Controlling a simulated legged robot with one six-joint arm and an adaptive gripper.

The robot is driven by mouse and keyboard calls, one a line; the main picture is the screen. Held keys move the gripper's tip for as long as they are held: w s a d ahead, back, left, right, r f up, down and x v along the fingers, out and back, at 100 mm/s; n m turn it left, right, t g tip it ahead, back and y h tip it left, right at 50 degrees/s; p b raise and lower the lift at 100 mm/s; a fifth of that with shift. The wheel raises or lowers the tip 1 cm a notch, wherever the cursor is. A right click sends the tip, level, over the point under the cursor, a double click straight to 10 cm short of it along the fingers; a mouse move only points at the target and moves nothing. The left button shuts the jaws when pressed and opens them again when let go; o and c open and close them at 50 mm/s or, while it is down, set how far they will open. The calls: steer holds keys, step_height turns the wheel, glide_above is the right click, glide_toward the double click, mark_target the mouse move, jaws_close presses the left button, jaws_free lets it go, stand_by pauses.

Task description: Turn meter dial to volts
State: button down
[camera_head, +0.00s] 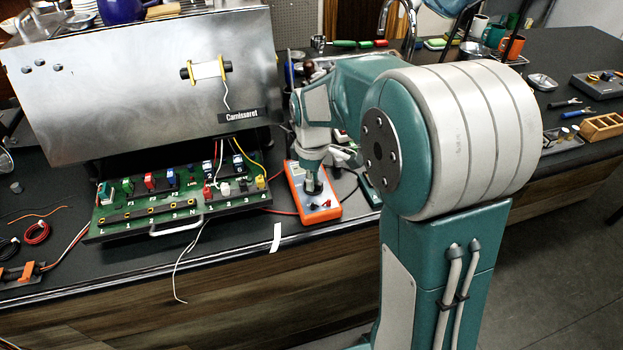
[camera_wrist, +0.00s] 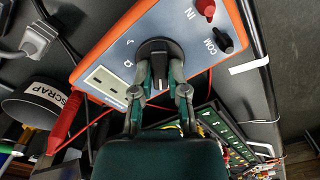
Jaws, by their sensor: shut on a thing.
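The orange multimeter (camera_head: 325,211) lies on the dark bench, right of the green terminal board. In the wrist view its grey face and orange rim (camera_wrist: 98,52) fill the upper middle. The black meter dial (camera_wrist: 156,48) sits at the face's centre, with a display window (camera_wrist: 108,86) beside it. My gripper (camera_wrist: 160,80) is shut on the dial's knob, one finger on each side. In the head view my gripper (camera_head: 312,188) comes down onto the meter from above. Some marks show around the dial, but the dial's setting cannot be read.
The green terminal board (camera_head: 180,205) with its handle and steel panel (camera_head: 140,85) stands to the left. A red probe (camera_wrist: 66,120) and a scrap cup (camera_wrist: 38,102) lie near the meter. A white strip (camera_head: 276,238) lies near the bench's front edge.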

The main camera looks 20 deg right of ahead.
steer(key=m, duration=0.3)
steer(key=shift+m, duration=0.4)
steer(key=shift+s+f+m, duration=0.1)
steer(key=shift+m, duration=1.8)
steer(key=c, duration=0.6)
jaws_free()
steer(key=shift+c, duration=0.2)
step_height(320, 180, up, 12)
